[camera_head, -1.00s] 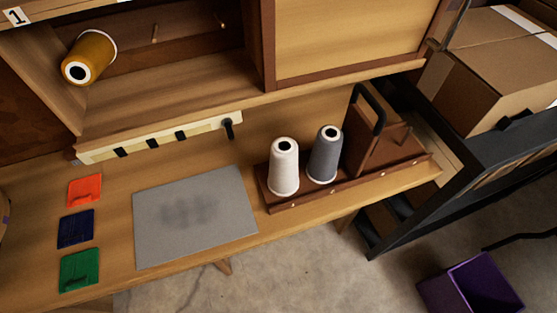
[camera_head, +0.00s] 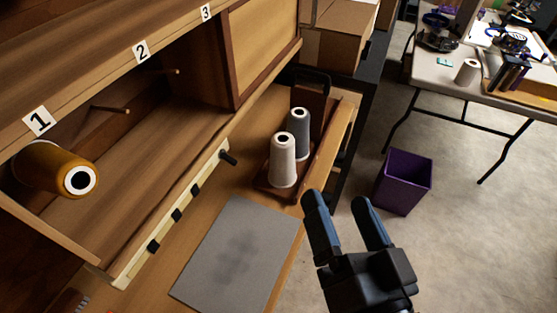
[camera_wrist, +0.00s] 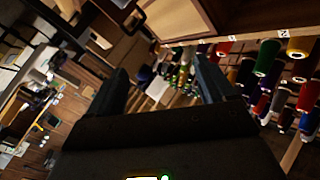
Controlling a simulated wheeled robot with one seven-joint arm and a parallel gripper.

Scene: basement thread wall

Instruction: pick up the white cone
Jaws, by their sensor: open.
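The white cone (camera_head: 283,160) stands upright on a small brown wooden tray (camera_head: 268,187) on the wooden bench. A grey cone (camera_head: 301,133) stands upright just behind it, to the right. My gripper (camera_head: 342,196) is open and empty, to the right of the white cone and apart from it, past the bench's front edge in the head view. In the wrist view my gripper's two fingers (camera_wrist: 162,82) are spread with nothing between them. I cannot make out the white cone in the wrist view.
A grey mat (camera_head: 238,255) lies on the bench. A yellow cone (camera_head: 50,168) lies in the shelf above, with numbered pegs. A purple bin (camera_head: 403,182) stands on the floor. Another pale cone (camera_head: 467,72) stands on a far table (camera_head: 500,97).

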